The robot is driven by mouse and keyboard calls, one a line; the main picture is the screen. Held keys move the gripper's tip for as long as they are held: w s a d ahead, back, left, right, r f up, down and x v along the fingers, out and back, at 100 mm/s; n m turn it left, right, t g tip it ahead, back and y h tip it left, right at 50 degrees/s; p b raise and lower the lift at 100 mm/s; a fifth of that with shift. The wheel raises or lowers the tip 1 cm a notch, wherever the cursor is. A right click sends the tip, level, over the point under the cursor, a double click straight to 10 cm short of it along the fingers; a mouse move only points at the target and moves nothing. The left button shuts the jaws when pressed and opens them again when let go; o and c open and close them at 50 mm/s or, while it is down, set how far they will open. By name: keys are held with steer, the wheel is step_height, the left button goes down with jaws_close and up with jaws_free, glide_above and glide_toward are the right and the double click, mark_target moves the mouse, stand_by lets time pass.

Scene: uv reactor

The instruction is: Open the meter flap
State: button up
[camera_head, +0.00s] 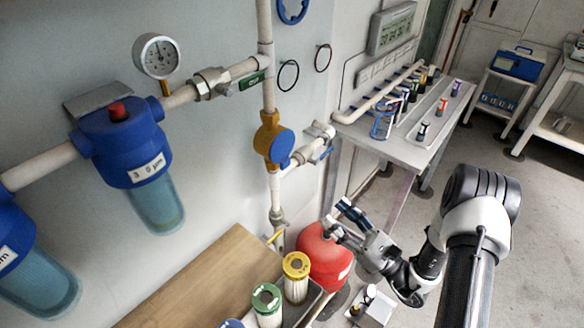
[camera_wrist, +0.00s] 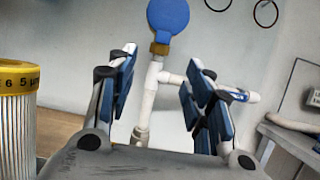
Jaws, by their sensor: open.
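The water meter has a brass body (camera_head: 268,128) on the vertical white pipe. Its round blue flap (camera_head: 281,147) covers the face and looks shut. In the wrist view the blue flap (camera_wrist: 168,14) is at the top centre, above a bit of brass (camera_wrist: 159,48). My gripper (camera_head: 341,219) is open and empty, below and to the right of the meter in the head view and apart from it. In the wrist view my gripper's fingers (camera_wrist: 160,85) stand wide, with the pipe seen between them. The flap's hinge and lip cannot be made out.
A side pipe with a blue-handled valve (camera_head: 318,152) branches right of the meter. A red tank (camera_head: 322,256) and yellow and green-capped filter cartridges (camera_head: 296,278) stand below. Blue filter housings (camera_head: 122,142) and a pressure gauge (camera_head: 158,56) are left. A bench (camera_head: 400,143) stands right.

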steer(key=b, duration=0.2)
glide_toward(287, 166)
steer(key=x, duration=0.8)
steer(key=shift+a, duration=0.15)
jaws_close()
stand_by(0.5)
